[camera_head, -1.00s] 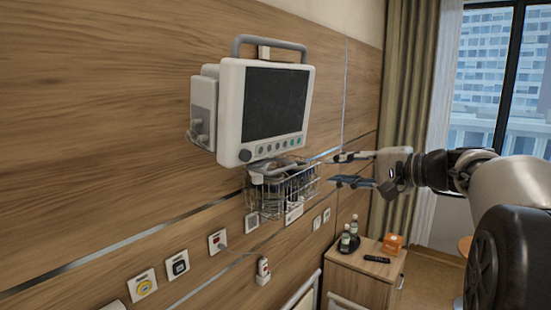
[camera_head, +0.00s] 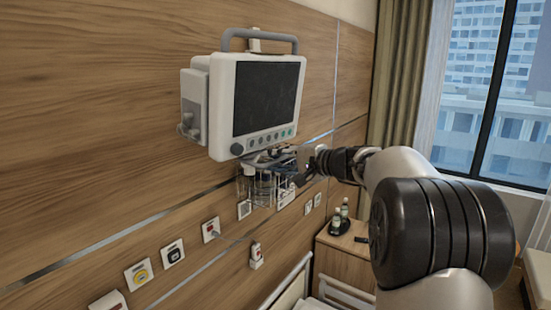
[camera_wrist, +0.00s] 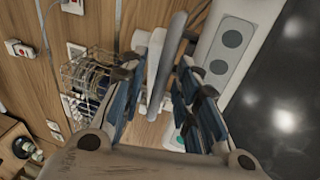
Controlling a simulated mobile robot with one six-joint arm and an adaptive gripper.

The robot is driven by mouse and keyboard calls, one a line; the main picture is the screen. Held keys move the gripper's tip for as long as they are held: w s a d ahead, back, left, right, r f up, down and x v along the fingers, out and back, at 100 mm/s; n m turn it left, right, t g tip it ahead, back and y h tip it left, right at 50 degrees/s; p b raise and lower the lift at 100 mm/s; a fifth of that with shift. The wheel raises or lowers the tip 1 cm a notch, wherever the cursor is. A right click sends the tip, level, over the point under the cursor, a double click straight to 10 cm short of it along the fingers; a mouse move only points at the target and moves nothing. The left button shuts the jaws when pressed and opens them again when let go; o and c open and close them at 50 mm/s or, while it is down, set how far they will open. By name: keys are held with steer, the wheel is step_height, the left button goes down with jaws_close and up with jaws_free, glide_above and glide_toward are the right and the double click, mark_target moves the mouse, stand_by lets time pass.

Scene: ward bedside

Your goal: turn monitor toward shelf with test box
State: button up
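The monitor (camera_head: 266,100) is mounted on the wood wall with its dark screen facing right and toward me; part of the screen also shows in the wrist view (camera_wrist: 290,95). A pale handle (camera_wrist: 166,55) is under its lower edge. My gripper (camera_head: 285,165) is just below the monitor. In the wrist view my gripper (camera_wrist: 158,85) is open, its two blue-padded fingers on either side of the handle. Gaps show, so I cannot tell whether either finger touches it. The orange box is hidden behind my arm now. The bedside cabinet (camera_head: 343,262) is partly visible.
A wire basket (camera_head: 257,188) with items hangs below the monitor, close to my gripper. Wall sockets (camera_head: 172,252) line the wall lower down. Small bottles (camera_head: 340,218) stand on the cabinet. A curtain (camera_head: 398,70) and window are at the right.

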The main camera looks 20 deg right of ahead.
steer(key=shift+w+a, duration=0.1)
jaws_close()
stand_by(0.4)
stand_by(0.4)
